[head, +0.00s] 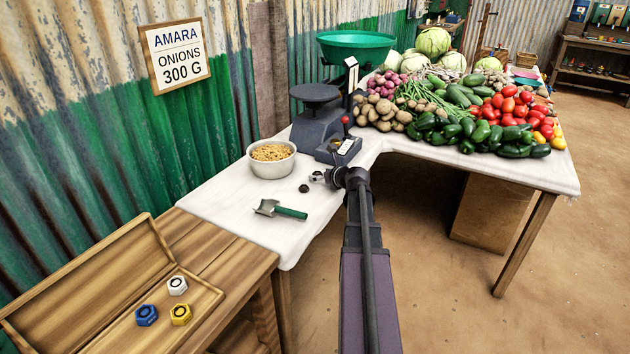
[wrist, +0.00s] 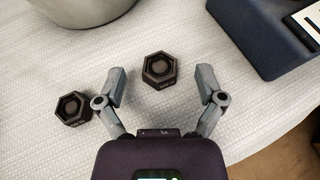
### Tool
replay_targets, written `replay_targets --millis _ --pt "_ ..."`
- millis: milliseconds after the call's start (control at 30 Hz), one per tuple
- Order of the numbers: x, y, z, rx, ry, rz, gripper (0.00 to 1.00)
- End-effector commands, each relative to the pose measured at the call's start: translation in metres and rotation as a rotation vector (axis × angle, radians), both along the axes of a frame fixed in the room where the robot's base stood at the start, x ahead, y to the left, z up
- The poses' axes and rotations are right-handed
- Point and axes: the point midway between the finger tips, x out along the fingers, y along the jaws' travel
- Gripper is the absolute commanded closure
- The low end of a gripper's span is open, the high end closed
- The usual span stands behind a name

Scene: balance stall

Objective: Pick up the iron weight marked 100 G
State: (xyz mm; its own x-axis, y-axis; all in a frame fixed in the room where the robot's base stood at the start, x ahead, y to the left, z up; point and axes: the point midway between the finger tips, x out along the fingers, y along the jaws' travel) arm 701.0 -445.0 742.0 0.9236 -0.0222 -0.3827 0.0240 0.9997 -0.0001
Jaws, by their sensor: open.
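Two dark hexagonal iron weights lie on the white cloth; their markings are too small to read surely. In the wrist view, one weight (wrist: 160,69) lies between and slightly beyond my fingertips, and the other weight (wrist: 72,107) lies outside the left finger. My gripper (wrist: 161,80) is open and empty, with its fingers on either side of the first weight and apart from it. In the head view, my gripper (head: 322,178) is low over the table beside the scale, and a dark weight (head: 304,188) shows to its left. The other is mostly hidden there.
A balance scale (head: 318,125) with a green pan stands behind my gripper. A bowl of grain (head: 272,160) is to the left, with a green-handled scoop (head: 280,210) in front. Vegetables fill the table at right. An open wooden box (head: 95,290) holds white, blue and yellow pieces.

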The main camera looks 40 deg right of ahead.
Motion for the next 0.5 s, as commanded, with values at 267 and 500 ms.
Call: replay_targets --millis 267,500 --pt "0.0077 -0.0002 -0.0031 0.000 0.000 0.000 0.12" --pt "0.0075 -0.0002 -0.0030 0.000 0.000 0.000 0.12"
